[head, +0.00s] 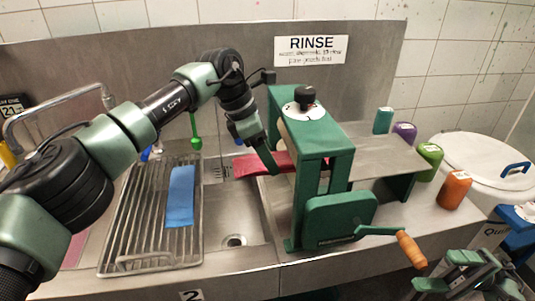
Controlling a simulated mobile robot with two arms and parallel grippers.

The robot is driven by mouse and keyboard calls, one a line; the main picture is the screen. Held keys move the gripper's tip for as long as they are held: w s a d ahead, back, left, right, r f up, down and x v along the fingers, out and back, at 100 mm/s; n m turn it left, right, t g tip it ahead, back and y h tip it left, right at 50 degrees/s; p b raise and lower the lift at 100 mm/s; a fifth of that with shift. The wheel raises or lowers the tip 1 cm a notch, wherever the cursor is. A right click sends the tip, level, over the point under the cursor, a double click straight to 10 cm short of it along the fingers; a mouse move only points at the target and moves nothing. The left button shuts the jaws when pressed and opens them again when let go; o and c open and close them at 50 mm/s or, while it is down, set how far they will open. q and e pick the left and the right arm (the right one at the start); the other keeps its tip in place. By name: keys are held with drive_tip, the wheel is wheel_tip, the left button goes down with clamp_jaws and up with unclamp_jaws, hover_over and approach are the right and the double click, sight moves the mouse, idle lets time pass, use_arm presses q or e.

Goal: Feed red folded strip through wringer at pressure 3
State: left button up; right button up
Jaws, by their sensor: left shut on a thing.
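The green wringer (312,140) stands on the counter at the right edge of the sink. It has a black pressure knob on a white dial (303,103) on top; the dial's reading is too small to tell. A crank with an orange-brown handle (411,250) is at its front. The red folded strip (262,165) lies at the wringer's left side, its right end reaching the frame; whether it is between the rollers is hidden. My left gripper (262,158) is shut on the red strip. My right gripper (462,280) is low at the right front, its jaws unclear.
A blue strip (181,196) lies on the wire rack (120,250) over the sink. A white lidded bucket (485,160) is at far right. A RINSE sign (311,50) hangs behind.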

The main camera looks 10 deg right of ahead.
use_arm(q)
drive_tip(key=shift+s+d, duration=0.1)
drive_tip(key=shift+d, duration=0.15)
idle(0.9)
drive_tip(key=o, duration=1.9)
drive_tip(key=shift+c, duration=0.2)
drive_tip(key=shift+o, duration=0.3)
drive_tip(key=d+v, duration=0.2)
drive_tip(key=v, duration=0.8)
drive_tip(key=shift+r, duration=0.45)
drive_tip(key=shift+a, duration=0.1)
